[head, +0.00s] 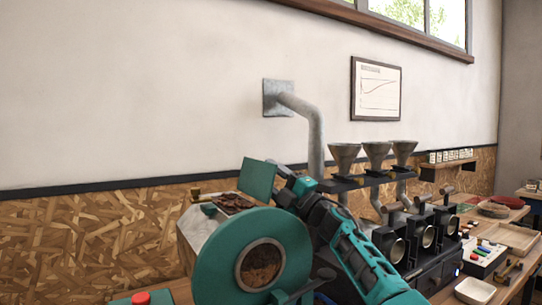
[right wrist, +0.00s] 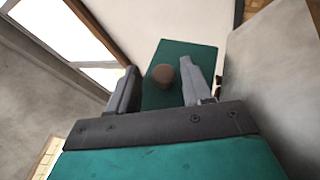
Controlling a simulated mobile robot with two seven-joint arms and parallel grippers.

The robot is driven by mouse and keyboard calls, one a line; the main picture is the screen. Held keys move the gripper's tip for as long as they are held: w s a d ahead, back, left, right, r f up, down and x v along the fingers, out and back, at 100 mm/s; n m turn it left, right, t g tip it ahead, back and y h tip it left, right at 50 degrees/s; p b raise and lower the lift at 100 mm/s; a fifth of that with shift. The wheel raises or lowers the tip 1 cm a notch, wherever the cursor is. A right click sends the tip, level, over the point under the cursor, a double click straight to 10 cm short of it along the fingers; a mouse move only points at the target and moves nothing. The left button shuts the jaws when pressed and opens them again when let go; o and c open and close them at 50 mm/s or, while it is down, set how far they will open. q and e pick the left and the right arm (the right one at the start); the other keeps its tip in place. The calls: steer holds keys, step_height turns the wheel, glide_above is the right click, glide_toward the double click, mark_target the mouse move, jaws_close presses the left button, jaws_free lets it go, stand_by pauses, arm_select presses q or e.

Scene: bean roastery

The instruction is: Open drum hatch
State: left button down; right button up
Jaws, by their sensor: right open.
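The drum roaster (head: 215,260) stands at the lower middle of the head view, with a teal front ring and a round window showing brown beans. Its teal drum hatch (head: 258,178) stands raised on top, and dark brown beans (head: 232,202) show beside it. My right gripper (head: 281,171) is at the right side of the raised hatch. In the right wrist view the hatch (right wrist: 165,52) lies beyond the open fingers (right wrist: 160,72). Its brown knob (right wrist: 163,76) shows between them, with a gap visible on either side. My left gripper is not in view.
A grey pipe (head: 316,140) rises behind my right arm to the wall. Several metal funnels (head: 376,152) and small roasters (head: 427,233) stand to the right. A wooden tray (head: 512,236) and a white dish (head: 475,291) are further right. The space above the hatch is clear.

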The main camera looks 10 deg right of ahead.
step_height(320, 180, up, 20)
steer(key=p, duration=0.2)
steer(key=shift+f, duration=0.25)
stand_by(0.4)
